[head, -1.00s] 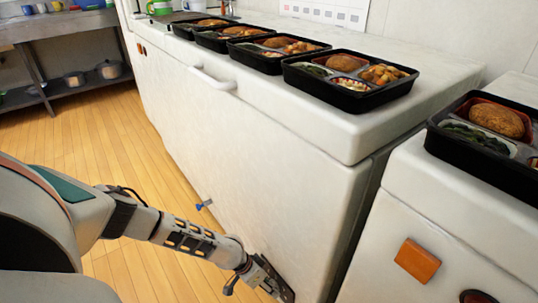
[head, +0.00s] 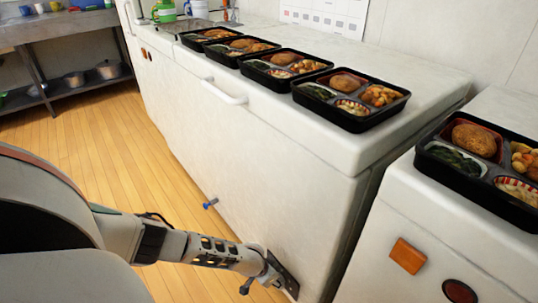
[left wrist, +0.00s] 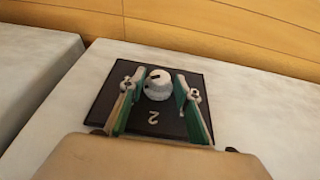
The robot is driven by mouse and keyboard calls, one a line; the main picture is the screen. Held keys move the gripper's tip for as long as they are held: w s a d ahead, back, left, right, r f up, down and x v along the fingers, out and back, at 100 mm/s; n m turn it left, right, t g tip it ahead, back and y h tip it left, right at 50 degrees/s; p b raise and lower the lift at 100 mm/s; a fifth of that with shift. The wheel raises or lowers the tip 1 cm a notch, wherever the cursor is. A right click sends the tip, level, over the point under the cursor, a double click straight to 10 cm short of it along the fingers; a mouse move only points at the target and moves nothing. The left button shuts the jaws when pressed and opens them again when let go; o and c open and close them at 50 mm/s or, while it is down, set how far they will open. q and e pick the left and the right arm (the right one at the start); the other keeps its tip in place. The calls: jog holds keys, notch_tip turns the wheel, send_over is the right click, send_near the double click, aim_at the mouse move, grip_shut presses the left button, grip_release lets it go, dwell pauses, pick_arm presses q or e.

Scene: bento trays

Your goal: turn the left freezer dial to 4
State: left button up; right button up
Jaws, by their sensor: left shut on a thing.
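The left freezer's dial (left wrist: 158,86) is a white round knob with a dark mark on its top, on a black panel (left wrist: 153,122). A white "2" shows on the panel. My left gripper (left wrist: 160,90) has one green-edged finger on each side of the dial and is shut on it. In the head view, my left gripper (head: 276,270) is low on the front of the left white freezer (head: 255,150), at the black panel (head: 286,277). The dial itself is hidden there. My right gripper is not in view.
Several bento trays stand on the left freezer, the nearest being a black tray (head: 349,122). Another bento tray (head: 440,178) is on the right freezer (head: 400,222). The wooden floor (head: 110,145) is clear.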

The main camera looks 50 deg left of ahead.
pick_arm(q)
jog(key=shift+w+d+r+y+p, duration=0.35)
jog(key=shift+r+y+p, duration=0.2)
jog(key=shift+p, duration=0.25)
jog(key=shift+s+d+f+y+p, duration=0.15)
jog(key=shift+s+f+y+p, duration=0.2)
jog(key=shift+y, duration=0.3)
jog(key=y+b, duration=0.1)
jog(key=y, duration=0.1)
jog(key=f+m+y+b, duration=0.1)
jog(key=y, duration=0.2)
jog(key=shift+s+d+m+t, duration=0.2)
jog(key=shift+m+t, duration=0.1)
jog(key=shift+t, duration=0.1)
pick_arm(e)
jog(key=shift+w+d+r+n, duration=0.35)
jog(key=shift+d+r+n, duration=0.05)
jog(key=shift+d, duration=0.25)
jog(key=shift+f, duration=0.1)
pick_arm(q)
jog(key=o, duration=0.8)
jog(key=shift+w, duration=0.1)
